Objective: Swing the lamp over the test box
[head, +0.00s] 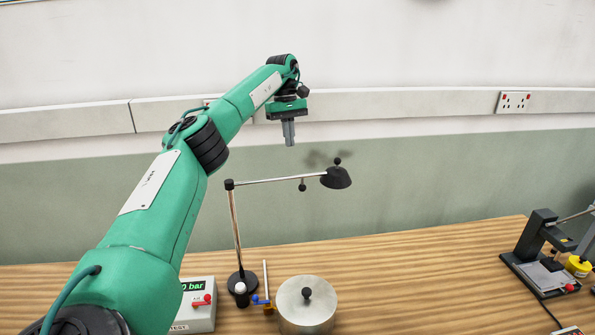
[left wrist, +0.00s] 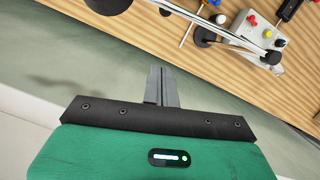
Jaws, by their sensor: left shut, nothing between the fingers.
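The lamp stands on a round black base with a thin upright pole. Its horizontal arm reaches right, ending in a black shade (head: 337,178) with a ball knob on top and a smaller knob hanging under the arm. The test box (head: 200,312), pale with a green display and red knob, sits left of the lamp base, partly hidden by my left arm. It also shows in the left wrist view (left wrist: 248,27). The shade is right of the box, not above it. My left gripper (head: 290,144) is shut and empty, above and left of the shade, apart from the lamp. My right gripper is not in view.
A round metal pot (head: 306,312) with a black knob stands below the shade. A small stand with a blue knob (head: 256,299) is beside the lamp base. A black device (head: 541,262) is at the far right.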

